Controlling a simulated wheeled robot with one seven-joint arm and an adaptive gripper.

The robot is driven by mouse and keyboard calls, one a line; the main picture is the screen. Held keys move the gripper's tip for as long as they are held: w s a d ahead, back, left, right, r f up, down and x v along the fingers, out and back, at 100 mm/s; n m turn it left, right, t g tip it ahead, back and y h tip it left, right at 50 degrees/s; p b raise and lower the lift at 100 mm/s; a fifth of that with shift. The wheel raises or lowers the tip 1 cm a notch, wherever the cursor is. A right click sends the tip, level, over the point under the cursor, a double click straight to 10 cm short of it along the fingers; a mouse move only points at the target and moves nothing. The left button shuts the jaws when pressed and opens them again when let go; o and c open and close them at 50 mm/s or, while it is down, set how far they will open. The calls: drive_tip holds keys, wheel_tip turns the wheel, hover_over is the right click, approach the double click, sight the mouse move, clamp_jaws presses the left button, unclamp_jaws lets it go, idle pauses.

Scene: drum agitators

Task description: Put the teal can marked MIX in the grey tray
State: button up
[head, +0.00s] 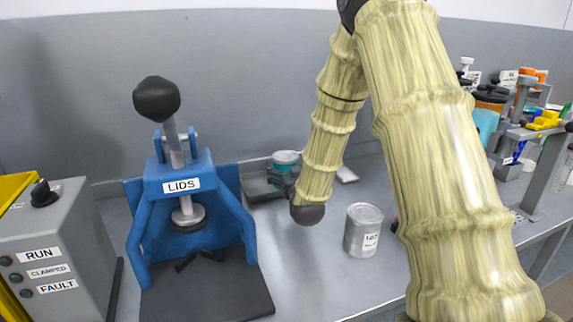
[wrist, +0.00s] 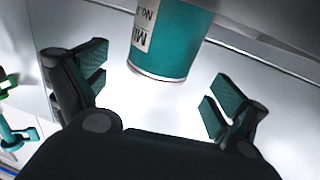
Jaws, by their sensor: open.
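The teal can marked MIX (head: 286,157) is at the back of the bench, beside or over the right part of the grey tray (head: 262,194). I cannot tell whether it rests inside the tray, since my gripper hides its lower part. In the wrist view the teal can (wrist: 174,40) shows its white MIX label at its left edge. My gripper (wrist: 152,85) is open, with one finger on each side of the can's line and a gap to both. The can's base is ahead of the fingers. In the head view my gripper (head: 288,181) is mostly hidden by my arm.
A blue lid press (head: 181,181) stands left of the tray. A grey labelled can (head: 362,231) stands on the bench right of my gripper. A control box (head: 45,245) is at far left. Racks and tools (head: 530,105) crowd the far right.

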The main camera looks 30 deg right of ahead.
drive_tip(key=shift+v, duration=2.95)
